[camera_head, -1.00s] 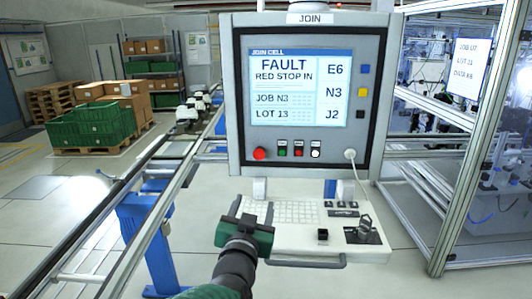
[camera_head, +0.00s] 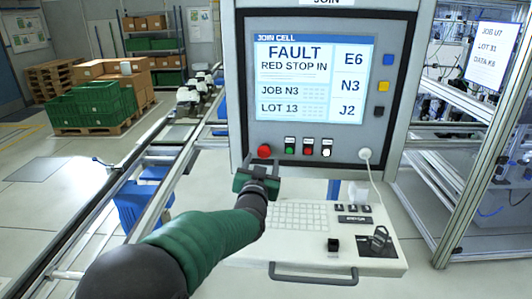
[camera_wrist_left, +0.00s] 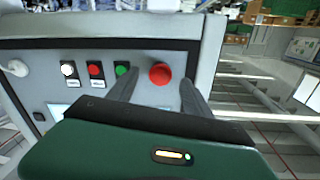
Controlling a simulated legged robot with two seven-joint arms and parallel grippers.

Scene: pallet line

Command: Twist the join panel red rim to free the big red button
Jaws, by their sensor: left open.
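The join panel (camera_head: 410,60) stands upright in front of me, its screen reading FAULT, RED STOP IN. The big red button (camera_head: 264,151) is at the panel's lower left. It also shows in the left wrist view (camera_wrist_left: 160,74), where its separate rim cannot be made out. My left gripper (camera_head: 261,162) is just below the button in the head view. In the left wrist view its two fingers (camera_wrist_left: 158,92) are open, one to each side of the button, with gaps and nothing held. Whether they reach the button's depth is unclear. My right gripper is not in view.
Small green (camera_head: 289,145), red (camera_head: 307,146) and white (camera_head: 326,147) buttons sit right of the big one. A white cable hangs from a plug (camera_head: 365,154). A keyboard shelf (camera_head: 350,250) with a front handle juts out below. A conveyor rail (camera_head: 110,200) runs at left.

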